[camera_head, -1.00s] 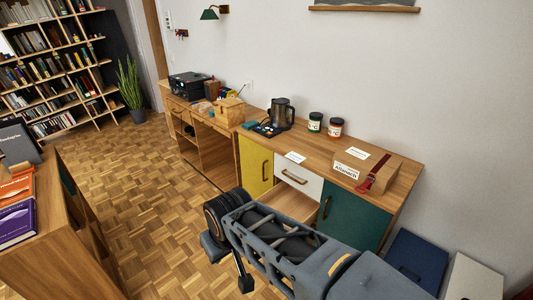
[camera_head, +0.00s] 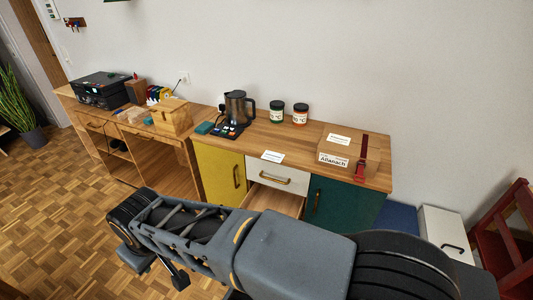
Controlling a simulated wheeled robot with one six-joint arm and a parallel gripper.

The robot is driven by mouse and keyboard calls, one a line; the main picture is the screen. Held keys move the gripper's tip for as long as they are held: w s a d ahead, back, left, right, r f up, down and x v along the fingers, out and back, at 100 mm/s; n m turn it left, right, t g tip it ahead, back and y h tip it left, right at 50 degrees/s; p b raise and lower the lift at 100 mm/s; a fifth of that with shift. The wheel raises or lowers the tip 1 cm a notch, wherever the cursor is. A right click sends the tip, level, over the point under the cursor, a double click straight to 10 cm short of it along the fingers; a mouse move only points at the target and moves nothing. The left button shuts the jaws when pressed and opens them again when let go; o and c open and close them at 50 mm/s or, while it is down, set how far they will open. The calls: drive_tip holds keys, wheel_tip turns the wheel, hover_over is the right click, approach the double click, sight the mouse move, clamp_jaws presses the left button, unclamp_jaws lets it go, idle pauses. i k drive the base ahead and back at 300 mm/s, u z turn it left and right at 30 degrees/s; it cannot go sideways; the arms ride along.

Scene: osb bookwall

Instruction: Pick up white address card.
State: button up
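A small white card (camera_head: 272,156) lies flat on the wooden sideboard top near its front edge, above the white drawer. A second white card (camera_head: 339,139) lies on top of a cardboard box (camera_head: 345,155) at the right. Print on both is too small to read, so I cannot tell which is the address card. My arm crosses the foreground, its outer end at the lower left. My gripper (camera_head: 155,268) is low in front of the sideboard, well away from both cards. Its fingers are not clear enough to show whether it is open or shut.
A kettle (camera_head: 238,108), two jars (camera_head: 288,113) and a wooden box (camera_head: 172,116) stand along the top. A red strap (camera_head: 362,158) is at the cardboard box. A red chair (camera_head: 510,235) stands right. Parquet floor is clear at left.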

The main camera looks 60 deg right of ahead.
sight(278, 158)
drive_tip(key=z, duration=0.6)
drive_tip(key=i, duration=0.75)
drive_tip(key=z, duration=1.15)
drive_tip(key=i, duration=0.3)
drive_tip(key=z, duration=0.25)
